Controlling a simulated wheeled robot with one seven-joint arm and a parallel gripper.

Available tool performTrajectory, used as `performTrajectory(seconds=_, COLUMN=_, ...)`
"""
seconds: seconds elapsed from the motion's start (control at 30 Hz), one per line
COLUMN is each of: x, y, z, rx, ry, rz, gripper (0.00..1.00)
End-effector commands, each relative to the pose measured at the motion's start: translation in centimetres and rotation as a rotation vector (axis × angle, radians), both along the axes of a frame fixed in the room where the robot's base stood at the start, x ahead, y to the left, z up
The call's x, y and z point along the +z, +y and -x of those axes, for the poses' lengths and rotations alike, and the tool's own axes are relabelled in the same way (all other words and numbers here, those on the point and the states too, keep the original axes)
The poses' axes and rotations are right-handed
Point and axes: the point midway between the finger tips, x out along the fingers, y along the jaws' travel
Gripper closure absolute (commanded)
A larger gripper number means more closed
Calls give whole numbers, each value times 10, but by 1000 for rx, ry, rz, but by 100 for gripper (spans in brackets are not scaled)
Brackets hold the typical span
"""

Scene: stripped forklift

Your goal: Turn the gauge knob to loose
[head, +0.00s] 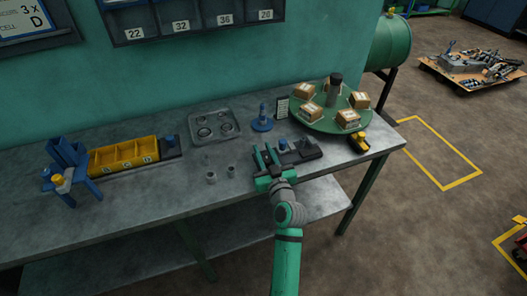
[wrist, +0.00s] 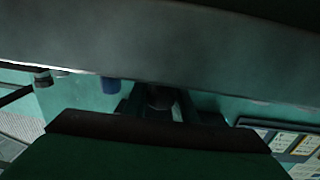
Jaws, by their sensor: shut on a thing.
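My gripper (head: 266,157) is low over the front of the workbench, at the left end of a dark gauge block (head: 308,153). A blue part (head: 283,145) stands on the block just right of my fingers. In the wrist view my fingers stand on both sides of a dark round knob (wrist: 160,97), shut on it. I take this as the gauge knob; its markings and setting cannot be read. The fingers hide the knob in the head view. A blue part (wrist: 110,86) shows beside the fingers in the wrist view.
The bench (head: 225,195) has clear room at its front left. A grey tray (head: 214,127), a blue stand (head: 262,121) and a green turntable (head: 331,119) with boxes lie behind. A yellow-black item (head: 358,142) is right. Yellow bins (head: 123,155) are left.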

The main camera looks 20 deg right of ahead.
Motion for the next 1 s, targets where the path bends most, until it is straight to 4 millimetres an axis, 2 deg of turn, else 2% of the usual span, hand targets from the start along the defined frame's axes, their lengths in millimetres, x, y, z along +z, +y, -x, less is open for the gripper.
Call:
performTrajectory(seconds=0.57, x=-2, y=9, z=1, rx=247, ry=4, rz=-3, gripper=98)
performTrajectory(seconds=0.93, x=-2, y=10, z=2, rx=266, ry=2, rz=-2, gripper=98)
performTrajectory(seconds=0.97, x=-2, y=10, z=2, rx=266, ry=3, rz=-2, gripper=73)
performTrajectory(seconds=1.0, x=-2, y=10, z=2, rx=266, ry=3, rz=-1, gripper=64)
